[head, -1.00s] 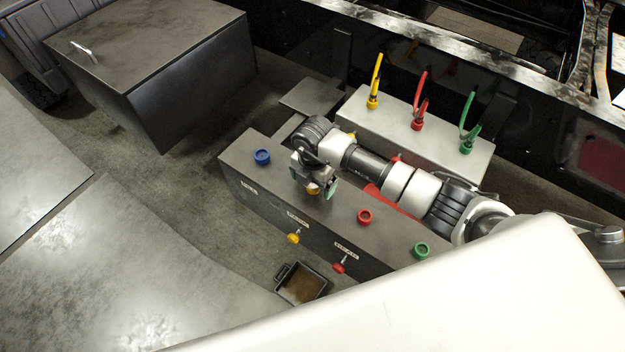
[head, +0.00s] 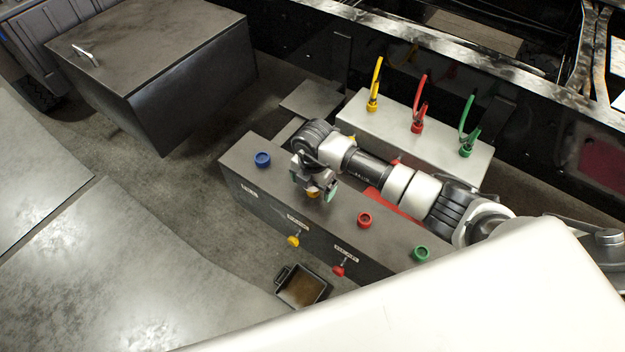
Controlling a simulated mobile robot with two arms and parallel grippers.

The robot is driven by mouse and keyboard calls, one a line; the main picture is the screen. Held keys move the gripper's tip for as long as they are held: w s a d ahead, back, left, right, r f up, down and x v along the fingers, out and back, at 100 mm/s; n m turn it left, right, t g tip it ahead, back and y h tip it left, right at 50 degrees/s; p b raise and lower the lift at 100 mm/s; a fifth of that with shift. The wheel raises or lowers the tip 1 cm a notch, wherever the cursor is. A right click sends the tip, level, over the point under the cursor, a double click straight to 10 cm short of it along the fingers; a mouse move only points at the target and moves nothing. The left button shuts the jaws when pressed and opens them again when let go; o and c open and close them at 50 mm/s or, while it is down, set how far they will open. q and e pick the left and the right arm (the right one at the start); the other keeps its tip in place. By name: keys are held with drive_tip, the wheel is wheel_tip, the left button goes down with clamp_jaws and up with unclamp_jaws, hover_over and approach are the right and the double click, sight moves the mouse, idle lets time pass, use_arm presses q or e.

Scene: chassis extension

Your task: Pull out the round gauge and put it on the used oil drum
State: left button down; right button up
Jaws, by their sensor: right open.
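My right gripper (head: 321,194) is open, pointing down at the top of the long dark box (head: 347,237). It is close over a yellow round cap (head: 313,194), which it partly hides; I cannot tell whether they touch. A pale green rounded part shows at its fingertips. I cannot tell which part is the round gauge. A yellow knob (head: 293,241) and a red knob (head: 338,271) stick out on thin stems from the box's front, below small unreadable labels. I cannot make out a used oil drum. My left gripper is not in view.
Blue (head: 262,159), red (head: 364,220) and green (head: 420,254) caps stand on the dark box. Behind it, a light box (head: 400,135) carries upright yellow, red and green hoses. A black pan (head: 303,286) with brown contents lies on the floor. A large dark cabinet (head: 190,100) stands left.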

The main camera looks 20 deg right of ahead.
drive_tip(key=shift+c, duration=0.3)
drive_tip(key=c, duration=1.2)
drive_tip(key=shift+w+r+p, duration=0.1)
drive_tip(key=shift+r+p, duration=0.5)
drive_tip(key=shift+r, duration=0.05)
drive_tip(key=shift+r+p, duration=0.45)
drive_tip(key=shift+r, duration=0.1)
drive_tip(key=shift+r+p, duration=1.65)
drive_tip(key=shift+r, duration=0.2)
